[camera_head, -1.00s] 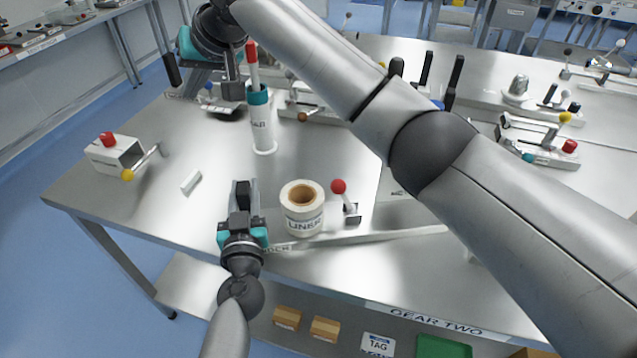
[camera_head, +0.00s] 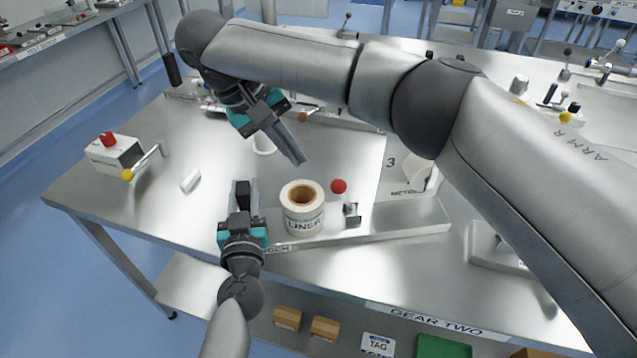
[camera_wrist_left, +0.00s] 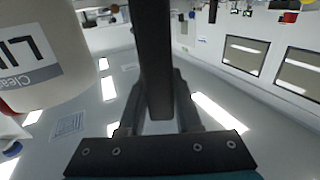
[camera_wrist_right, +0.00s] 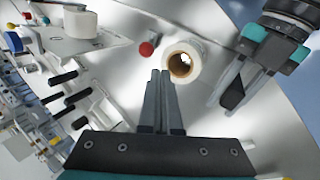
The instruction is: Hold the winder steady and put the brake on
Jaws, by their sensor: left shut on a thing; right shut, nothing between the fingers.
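The winder is a low metal base (camera_head: 390,228) along the table's front, carrying a white roll labelled LINER (camera_head: 304,212). A red-knobbed lever (camera_head: 339,186), which looks like the brake, stands just right of the roll, leaning towards it. My left gripper (camera_head: 243,188) is shut on a dark upright bar (camera_wrist_left: 153,50) at the base's left end; the roll is close beside it. My right gripper (camera_head: 298,156) is shut and empty, above the table behind the roll. In the right wrist view its fingertips (camera_wrist_right: 160,74) point towards the roll (camera_wrist_right: 183,62) and red knob (camera_wrist_right: 146,49), apart from both.
A white box with a red button and a yellow-knobbed crank (camera_head: 115,153) stands at the left. A small white block (camera_head: 190,181) lies nearer. My right arm crosses above the right half of the table. The table between box and roll is mostly bare.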

